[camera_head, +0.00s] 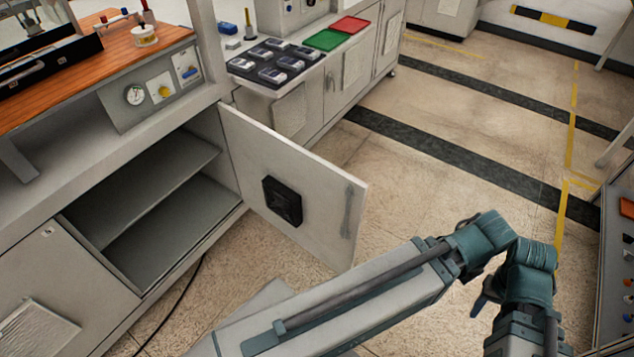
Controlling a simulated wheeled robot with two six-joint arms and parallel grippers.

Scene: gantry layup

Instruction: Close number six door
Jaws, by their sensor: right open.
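A grey cabinet door (315,205) stands wide open, swung out from the right side of a cabinet below the wooden bench. It has a black square plate (282,201) and an upright bar handle (347,211) near its free edge. I cannot read a number on it. The cabinet opening (165,225) shows a shelf and looks empty. My right arm crosses in front, below and right of the door. My right gripper (483,302) shows only in small part beside the wrist, open, apart from the door and well right of the handle. My left gripper is out of view.
A closed cabinet front (55,285) is at the lower left. A counter with dark devices, a green tray (326,40) and a red tray (350,25) stands behind the door. A rack (617,240) is at the right edge. The striped floor between is clear. A black cable lies below the cabinet.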

